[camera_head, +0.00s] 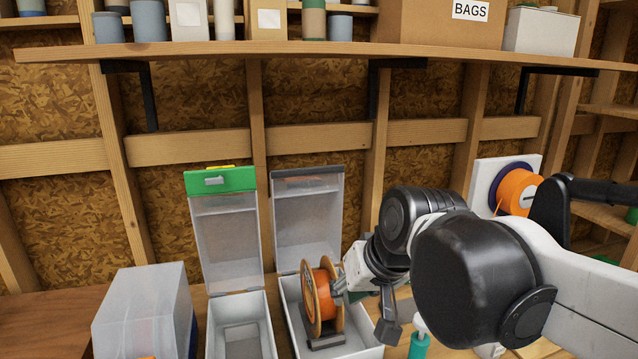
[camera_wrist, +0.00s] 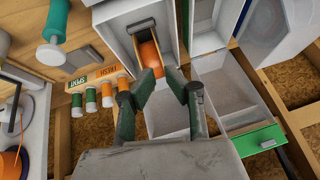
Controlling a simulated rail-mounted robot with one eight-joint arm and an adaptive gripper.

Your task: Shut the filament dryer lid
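Two filament dryer boxes stand side by side with their lids raised. The left box (camera_head: 214,335) looks empty, and its upright clear lid (camera_head: 228,240) has a green top edge, also visible in the wrist view (camera_wrist: 255,146). The right box (camera_head: 362,350) holds an orange spool (camera_head: 325,300) with tan flanges, also seen in the wrist view (camera_wrist: 149,53). Its clear lid (camera_head: 307,225) stands upright with a grey edge. My gripper (camera_head: 342,280) is beside the spool's right side. In the wrist view (camera_wrist: 163,74) its fingertips are apart; contact with the spool is unclear.
A translucent bin (camera_head: 145,310) stands left of the dryers. A wooden shelf (camera_head: 300,50) with boxes and cans runs above. At right, an orange spool (camera_head: 517,192) is mounted by a white panel. A green-handled tool (camera_head: 419,343) and several small bottles (camera_wrist: 105,92) are close by.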

